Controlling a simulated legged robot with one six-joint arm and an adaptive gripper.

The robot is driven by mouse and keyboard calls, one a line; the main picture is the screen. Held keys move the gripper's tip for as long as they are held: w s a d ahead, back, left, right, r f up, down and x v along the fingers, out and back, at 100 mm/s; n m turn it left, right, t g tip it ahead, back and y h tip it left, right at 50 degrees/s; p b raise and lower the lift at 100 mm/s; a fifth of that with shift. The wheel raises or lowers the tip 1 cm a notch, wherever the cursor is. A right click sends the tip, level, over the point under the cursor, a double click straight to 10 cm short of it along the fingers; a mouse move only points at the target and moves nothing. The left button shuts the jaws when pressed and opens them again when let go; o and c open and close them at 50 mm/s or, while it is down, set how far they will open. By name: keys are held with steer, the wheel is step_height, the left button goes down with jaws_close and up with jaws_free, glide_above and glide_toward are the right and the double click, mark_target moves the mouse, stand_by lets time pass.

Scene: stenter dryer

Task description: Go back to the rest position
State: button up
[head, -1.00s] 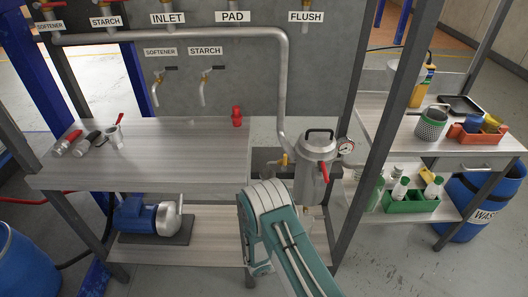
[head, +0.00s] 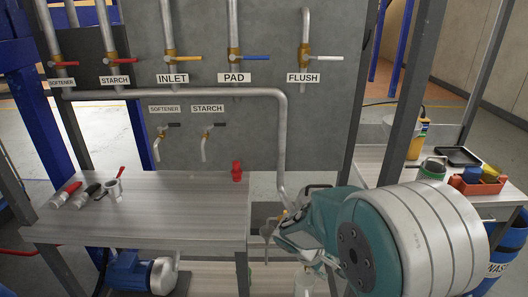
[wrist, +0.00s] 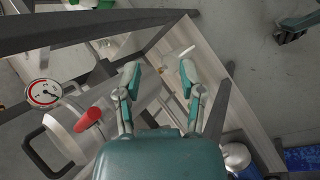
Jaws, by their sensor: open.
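My gripper (wrist: 160,78) shows in the wrist view with its two teal fingers spread apart and nothing between them. The floor and a pale table edge lie beyond the fingers. In the head view my teal arm fills the lower right, in front of the metal canister, which it mostly hides. In the wrist view the canister (wrist: 72,135) is at the lower left, with a black handle, a red lever (wrist: 88,119) and a round gauge (wrist: 43,93). It is apart from the fingers.
A workbench (head: 180,205) on the left holds several hand tools and a red fitting (head: 237,171). A grey panel (head: 260,120) behind carries labelled valves and pipes. On the right, a side table holds a red bin (head: 478,186). A blue motor (head: 128,270) sits below the workbench.

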steer(key=s+r+m+t+y, duration=0.3)
steer(key=s+r+m+y, duration=0.3)
steer(key=s+r, duration=1.2)
steer(key=s+m, duration=0.2)
steer(key=m, duration=0.1)
steer(key=shift+a+r+t, duration=0.15)
steer(key=shift+a+t, duration=0.25)
steer(key=shift+o, duration=0.2)
